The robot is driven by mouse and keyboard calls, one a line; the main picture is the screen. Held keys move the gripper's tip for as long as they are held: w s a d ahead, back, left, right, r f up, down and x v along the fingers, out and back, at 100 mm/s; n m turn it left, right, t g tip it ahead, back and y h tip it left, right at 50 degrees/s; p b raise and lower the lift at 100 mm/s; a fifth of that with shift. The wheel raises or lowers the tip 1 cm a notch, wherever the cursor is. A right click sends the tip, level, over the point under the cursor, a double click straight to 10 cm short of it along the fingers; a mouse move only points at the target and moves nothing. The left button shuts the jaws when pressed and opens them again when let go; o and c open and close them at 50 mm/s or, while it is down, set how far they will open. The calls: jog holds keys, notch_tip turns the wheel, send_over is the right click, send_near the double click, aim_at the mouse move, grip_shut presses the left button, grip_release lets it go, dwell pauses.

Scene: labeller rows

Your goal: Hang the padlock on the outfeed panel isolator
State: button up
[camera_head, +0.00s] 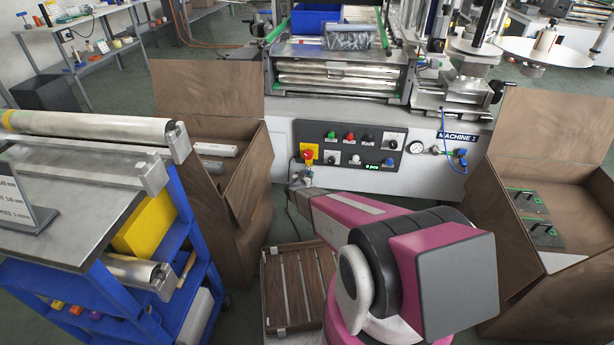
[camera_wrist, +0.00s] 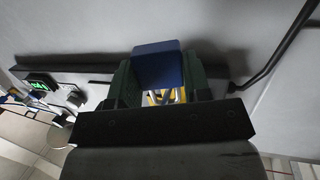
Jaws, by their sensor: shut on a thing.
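In the wrist view a blue block-shaped body (camera_wrist: 158,66), which I take for the padlock, sits between the dark green fingers of my gripper (camera_wrist: 160,80). My gripper is shut on it. Yellow parts (camera_wrist: 165,97) show between the fingers beside the blue body; whether the shackle touches anything there is hidden. In the head view the isolator (camera_head: 308,153), a red knob on a yellow plate, is at the left end of the dark panel. My arm reaches to just below it. The padlock cannot be made out there.
The dark control panel (camera_head: 349,145) has several buttons and a green display. A black cable (camera_wrist: 285,50) runs close beside the gripper. Open brown crates stand left (camera_head: 250,190) and right (camera_head: 480,215). A slatted brown case (camera_head: 268,290) lies below my arm. A blue trolley (camera_head: 185,235) stands left.

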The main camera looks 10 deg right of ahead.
dwell(0.3)
jog(key=o, duration=1)
jog(key=shift+s, duration=0.15)
